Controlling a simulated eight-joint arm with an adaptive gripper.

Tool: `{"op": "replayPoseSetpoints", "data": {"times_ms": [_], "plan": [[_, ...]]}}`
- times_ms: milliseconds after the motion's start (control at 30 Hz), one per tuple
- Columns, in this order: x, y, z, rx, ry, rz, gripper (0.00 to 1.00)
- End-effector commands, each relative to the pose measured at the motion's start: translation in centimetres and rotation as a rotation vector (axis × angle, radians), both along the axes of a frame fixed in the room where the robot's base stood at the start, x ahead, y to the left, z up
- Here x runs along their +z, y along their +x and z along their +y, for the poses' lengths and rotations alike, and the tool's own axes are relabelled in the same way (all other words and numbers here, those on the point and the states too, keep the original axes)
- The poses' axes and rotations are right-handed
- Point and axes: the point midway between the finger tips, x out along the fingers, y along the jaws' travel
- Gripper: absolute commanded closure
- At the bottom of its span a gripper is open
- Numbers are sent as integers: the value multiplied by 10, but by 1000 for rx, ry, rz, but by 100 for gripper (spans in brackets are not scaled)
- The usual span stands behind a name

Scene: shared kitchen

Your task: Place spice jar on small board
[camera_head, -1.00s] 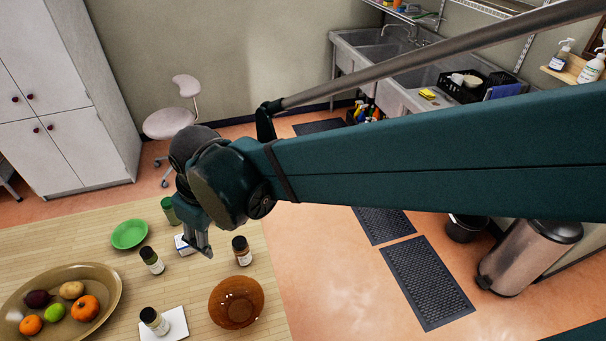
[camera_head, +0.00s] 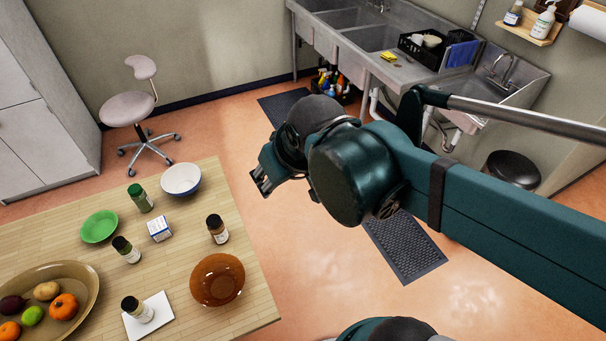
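A spice jar (camera_head: 137,310) with a dark lid stands on the small white board (camera_head: 162,303) at the table's front. A second dark-lidded jar (camera_head: 127,250) stands behind it, near the fruit platter. My gripper (camera_head: 262,184) is up off the table's right side, away from all the jars. No object shows in it. Its fingers are small and dark, so I cannot tell how far apart they are.
The wooden table also holds an amber bowl (camera_head: 217,279), a green plate (camera_head: 99,226), a small white box (camera_head: 159,229), a green jar (camera_head: 140,198), a white bowl (camera_head: 181,179) and a fruit platter (camera_head: 84,318). Open floor lies right of the table.

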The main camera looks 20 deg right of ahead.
Motion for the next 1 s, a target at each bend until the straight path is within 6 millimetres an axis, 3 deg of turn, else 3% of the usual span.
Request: {"op": "replayPoseSetpoints", "data": {"times_ms": [100, 333, 1000], "plan": [[1, -10, -24, -71, 14, -31, 60], [2, -22, -51, -159, 34, -75, 60], [3, -26, -57, -182, 39, -87, 60]]}}
